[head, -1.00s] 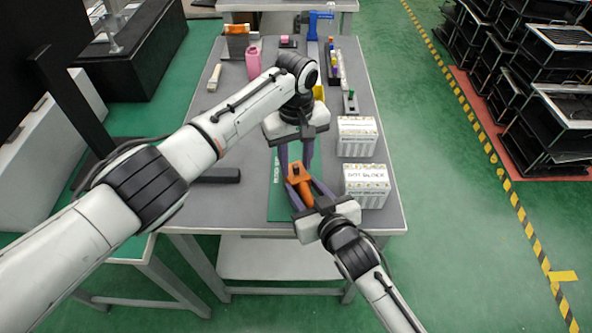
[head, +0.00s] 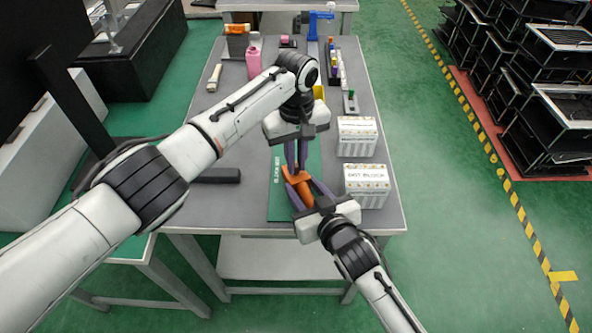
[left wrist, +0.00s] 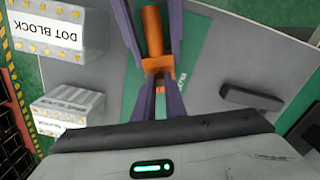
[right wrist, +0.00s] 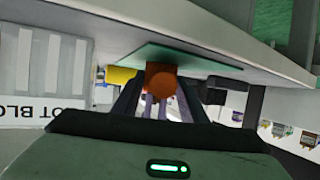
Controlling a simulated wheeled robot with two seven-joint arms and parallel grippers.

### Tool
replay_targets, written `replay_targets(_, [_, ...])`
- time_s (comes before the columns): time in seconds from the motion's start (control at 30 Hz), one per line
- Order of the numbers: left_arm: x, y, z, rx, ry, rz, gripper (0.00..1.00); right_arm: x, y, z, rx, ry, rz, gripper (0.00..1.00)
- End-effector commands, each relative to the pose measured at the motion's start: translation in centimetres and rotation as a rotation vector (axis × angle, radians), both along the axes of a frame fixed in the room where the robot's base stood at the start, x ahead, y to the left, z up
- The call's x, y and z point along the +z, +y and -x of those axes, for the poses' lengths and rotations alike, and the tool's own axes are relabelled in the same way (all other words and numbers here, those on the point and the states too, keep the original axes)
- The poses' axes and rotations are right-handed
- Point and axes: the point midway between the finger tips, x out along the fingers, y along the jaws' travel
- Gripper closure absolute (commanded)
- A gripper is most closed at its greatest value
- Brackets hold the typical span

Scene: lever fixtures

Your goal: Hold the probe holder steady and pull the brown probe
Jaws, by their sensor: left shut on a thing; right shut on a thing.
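The orange probe holder (head: 297,179) is held up over the table's near part. It also shows in the left wrist view (left wrist: 157,65). An orange-brown cylinder (left wrist: 152,30) runs from it toward my right palm; its round end (right wrist: 163,87) faces the right wrist camera. My right gripper (head: 300,184) is shut on the holder's sides, its fingers flanking the cylinder. My left gripper (head: 297,168) points down from above. Its fingers are nearly together at the holder's far side, shut on the narrow brown probe, which they mostly hide.
Two white dot-block boxes (head: 366,186) (head: 357,136) stand at the table's right side. A green mat (head: 275,190) lies below the grippers. A black bar (head: 215,175) lies at left. Bottles and small tools stand at the table's far end.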

Motion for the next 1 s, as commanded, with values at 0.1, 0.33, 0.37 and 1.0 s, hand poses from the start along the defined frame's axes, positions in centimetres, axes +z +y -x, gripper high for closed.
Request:
replay_targets(0.1, [0.12,0.01,0.02,0.0,0.0,-0.001,1.0,-0.08,-0.05,0.02,-0.001,0.002,0.001,0.92])
replay_targets(0.33, [0.38,0.03,0.01,0.001,0.0,-0.001,1.0,-0.08,-0.06,0.01,-0.001,0.002,0.001,0.92])
replay_targets(0.37, [0.41,0.03,0.01,0.001,0.0,-0.001,1.0,-0.08,-0.06,0.01,-0.001,0.002,0.001,0.92])
replay_targets(1.0, [0.97,0.04,-0.02,0.001,-0.001,0.0,1.0,-0.08,-0.08,0.0,-0.001,0.002,0.001,0.92])
